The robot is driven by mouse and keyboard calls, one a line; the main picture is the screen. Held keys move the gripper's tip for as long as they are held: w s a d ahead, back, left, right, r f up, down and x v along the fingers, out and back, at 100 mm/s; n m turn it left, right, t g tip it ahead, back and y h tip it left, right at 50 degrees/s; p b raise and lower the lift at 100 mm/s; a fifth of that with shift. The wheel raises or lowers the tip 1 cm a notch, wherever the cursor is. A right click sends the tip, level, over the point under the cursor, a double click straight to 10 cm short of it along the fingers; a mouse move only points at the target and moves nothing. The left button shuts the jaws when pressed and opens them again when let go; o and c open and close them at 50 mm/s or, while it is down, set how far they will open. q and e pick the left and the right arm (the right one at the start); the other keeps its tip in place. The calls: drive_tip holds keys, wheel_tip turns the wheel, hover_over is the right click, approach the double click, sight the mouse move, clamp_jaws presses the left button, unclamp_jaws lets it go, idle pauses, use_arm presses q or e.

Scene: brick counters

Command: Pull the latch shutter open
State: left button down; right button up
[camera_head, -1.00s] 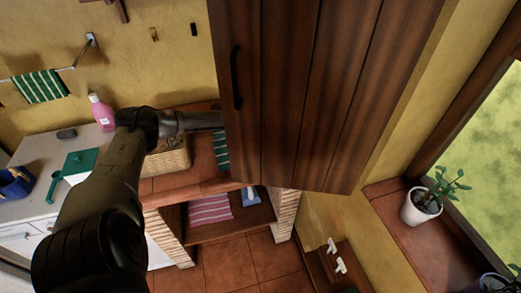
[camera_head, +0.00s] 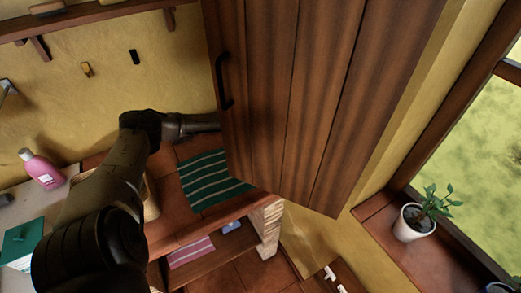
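The wooden shutter (camera_head: 310,100) is a large dark brown plank panel filling the upper middle of the head view. A black handle (camera_head: 221,82) is fixed near its left edge. My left arm comes in from the lower left and reaches to the shutter's left edge, below the handle. The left gripper is hidden behind the shutter, so its fingers cannot be seen. No latch can be made out. My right gripper is not in view.
A brick counter (camera_head: 170,228) with a green striped cloth (camera_head: 210,180) stands below the shutter. A pink bottle (camera_head: 42,170) stands at the left. A potted plant (camera_head: 413,222) sits on the right window ledge. A wall shelf (camera_head: 90,18) is at the upper left.

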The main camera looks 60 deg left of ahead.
use_arm(q)
drive_tip(key=shift+w+a, duration=0.15)
drive_tip(key=shift+w, duration=0.1)
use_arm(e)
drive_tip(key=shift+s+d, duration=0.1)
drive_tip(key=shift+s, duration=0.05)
use_arm(q)
drive_tip(key=c, duration=1.2)
unclamp_jaws()
